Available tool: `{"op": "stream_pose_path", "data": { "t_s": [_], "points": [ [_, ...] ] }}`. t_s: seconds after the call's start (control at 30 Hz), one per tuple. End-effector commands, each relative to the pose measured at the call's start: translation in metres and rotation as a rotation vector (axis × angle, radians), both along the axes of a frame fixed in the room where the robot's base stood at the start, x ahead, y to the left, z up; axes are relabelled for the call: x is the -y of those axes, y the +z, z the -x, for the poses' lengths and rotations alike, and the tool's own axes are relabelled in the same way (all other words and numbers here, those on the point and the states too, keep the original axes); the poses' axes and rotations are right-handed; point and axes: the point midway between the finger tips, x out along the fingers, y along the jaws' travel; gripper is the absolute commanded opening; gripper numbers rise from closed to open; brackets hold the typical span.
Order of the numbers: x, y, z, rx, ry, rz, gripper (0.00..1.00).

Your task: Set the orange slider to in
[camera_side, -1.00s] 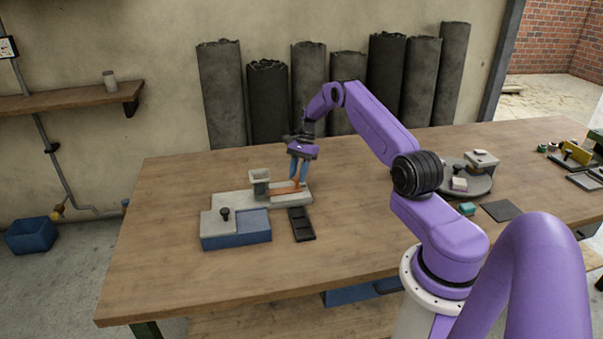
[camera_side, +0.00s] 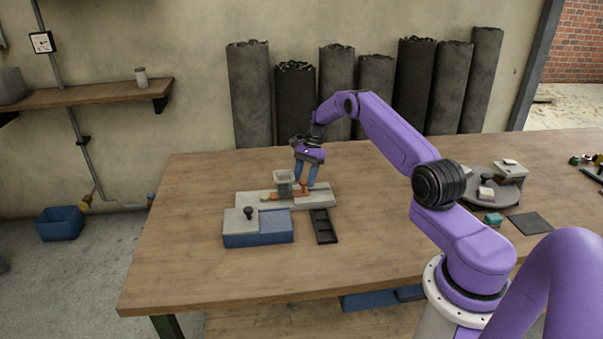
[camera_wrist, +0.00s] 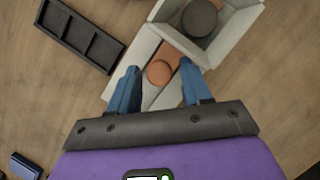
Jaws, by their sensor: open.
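The orange slider (camera_side: 294,194) lies in a pale grey channel block (camera_side: 322,199) and runs beneath a square grey hopper (camera_side: 285,180). Its round orange knob (camera_wrist: 159,72) stands just beside the hopper. My gripper (camera_side: 306,181) is open and pointing down, with one blue finger on each side of the knob. In the wrist view my gripper (camera_wrist: 159,69) shows gaps between the knob and both fingers. A dark round piece sits in the hopper (camera_wrist: 229,42). In the side view, orange shows on the hopper's left, with a small tan piece (camera_side: 265,198) at its end.
A blue box with a grey top and black knob (camera_side: 249,213) stands in front of the channel block. A black compartment tray (camera_side: 323,227) lies to its right. A turntable (camera_side: 479,199) stands farther right. The table's front is clear.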

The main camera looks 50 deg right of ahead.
Motion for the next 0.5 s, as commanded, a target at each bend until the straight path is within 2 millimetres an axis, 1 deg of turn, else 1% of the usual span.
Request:
{"op": "stream_pose_path", "data": {
  "t_s": [0.03, 0.17, 0.5],
  "points": [
    [-0.004, 0.002, -0.004, 0.009, 0.006, 0.000, 0.56],
    [0.004, 0.002, 0.003, 0.010, 0.005, 0.001, 0.56],
    [0.045, 0.001, 0.045, 0.002, 0.000, 0.001, 0.56]
  ]
}}
